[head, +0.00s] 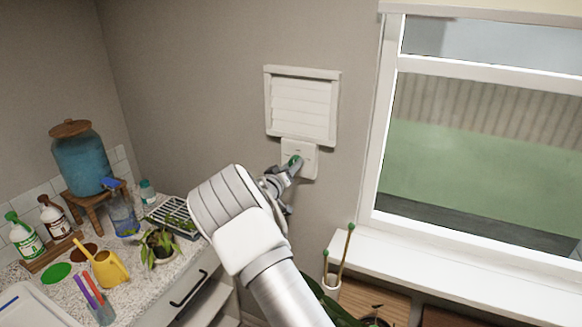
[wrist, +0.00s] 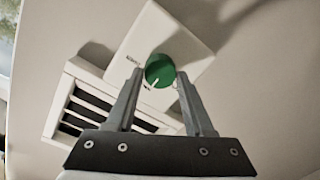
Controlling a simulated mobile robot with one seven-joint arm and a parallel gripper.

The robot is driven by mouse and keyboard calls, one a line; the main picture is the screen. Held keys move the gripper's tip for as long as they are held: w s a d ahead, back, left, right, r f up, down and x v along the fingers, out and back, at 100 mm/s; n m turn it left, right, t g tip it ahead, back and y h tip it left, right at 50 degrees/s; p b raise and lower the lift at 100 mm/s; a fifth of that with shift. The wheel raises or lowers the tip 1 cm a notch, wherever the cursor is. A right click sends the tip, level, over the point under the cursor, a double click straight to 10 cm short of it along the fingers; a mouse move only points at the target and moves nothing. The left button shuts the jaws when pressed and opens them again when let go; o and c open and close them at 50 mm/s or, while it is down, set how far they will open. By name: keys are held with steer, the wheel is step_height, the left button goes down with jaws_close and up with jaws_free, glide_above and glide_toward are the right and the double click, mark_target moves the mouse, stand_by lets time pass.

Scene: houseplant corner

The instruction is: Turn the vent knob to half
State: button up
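The round green vent knob (wrist: 160,71) with a white pointer line sits on a white wall plate (wrist: 187,38). In the head view the knob (head: 294,160) is partly hidden by my gripper (head: 282,174), and the plate (head: 308,160) hangs just below the white louvred vent (head: 302,104). In the wrist view my gripper (wrist: 159,76) is open, with one fingertip on each side of the knob. I cannot tell whether the fingers touch it. The vent (wrist: 84,108) shows dark gaps between its slats in the wrist view.
A window (head: 480,150) with a white sill (head: 450,275) stands to the right. A counter at left holds a yellow watering can (head: 105,268), a potted plant (head: 158,246), a seedling tray (head: 174,218) and a blue water dispenser (head: 82,160). The wall around the vent is bare.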

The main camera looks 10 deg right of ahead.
steer(key=o, duration=0.3)
steer(key=shift+o, duration=0.2)
steer(key=b+v, duration=0.3)
steer(key=v, duration=1.4)
steer(key=shift+s, duration=0.15)
